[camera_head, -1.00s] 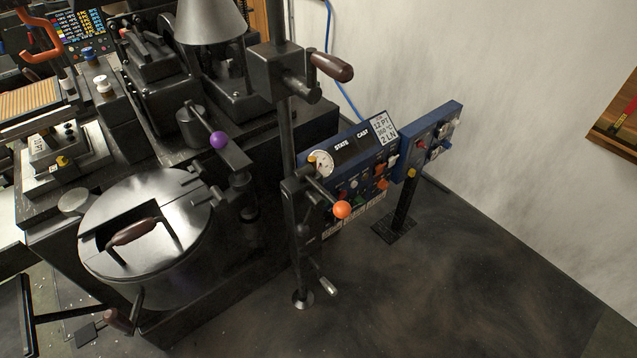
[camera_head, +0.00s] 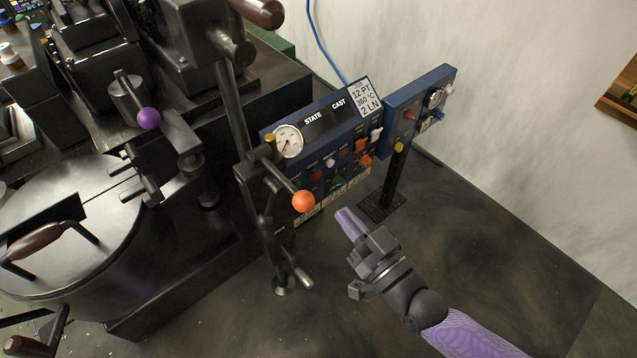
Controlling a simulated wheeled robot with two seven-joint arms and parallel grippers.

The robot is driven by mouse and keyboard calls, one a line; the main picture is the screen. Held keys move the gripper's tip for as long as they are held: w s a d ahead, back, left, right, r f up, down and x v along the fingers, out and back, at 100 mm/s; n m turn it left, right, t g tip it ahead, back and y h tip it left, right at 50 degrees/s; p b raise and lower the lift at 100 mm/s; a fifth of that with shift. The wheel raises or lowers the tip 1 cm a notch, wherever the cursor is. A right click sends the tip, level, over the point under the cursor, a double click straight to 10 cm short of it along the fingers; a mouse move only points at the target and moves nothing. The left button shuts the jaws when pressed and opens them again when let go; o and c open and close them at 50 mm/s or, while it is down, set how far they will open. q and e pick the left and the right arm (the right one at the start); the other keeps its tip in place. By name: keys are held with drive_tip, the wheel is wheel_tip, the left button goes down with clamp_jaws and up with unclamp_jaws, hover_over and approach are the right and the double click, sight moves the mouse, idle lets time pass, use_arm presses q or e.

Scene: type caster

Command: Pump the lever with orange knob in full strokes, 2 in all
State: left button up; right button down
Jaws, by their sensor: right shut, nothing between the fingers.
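The orange knob (camera_head: 303,201) is the ball on the end of a short dark lever (camera_head: 280,180). The lever slopes down to the right from a dark post in front of the blue control panel. My right gripper (camera_head: 345,217) is shut and empty, with its purple fingers together. It is to the right of the orange knob and a little lower in the picture, apart from it. My left gripper is not in view.
The blue panel (camera_head: 325,118) with a gauge (camera_head: 288,141) and several coloured knobs stands behind the lever. A purple knob (camera_head: 148,118) and a round metal pot (camera_head: 75,225) are at the left. The floor (camera_head: 510,240) at the right is clear.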

drive_tip(key=shift+s+a+r, duration=0.1)
drive_tip(key=shift+s+r, duration=0.05)
drive_tip(key=shift+r, duration=0.05)
drive_tip(key=r+b, duration=0.1)
hover_over(311, 201)
drive_tip(key=w, duration=0.1)
drive_tip(key=shift+r, duration=0.1)
drive_tip(key=f, duration=0.1)
drive_tip(key=f+b, duration=0.1)
drive_tip(key=f, duration=0.1)
drive_tip(key=shift+s+b, duration=0.25)
drive_tip(key=shift+b, duration=0.05)
drive_tip(key=shift+s+f, duration=0.2)
drive_tip(key=shift+f, duration=0.25)
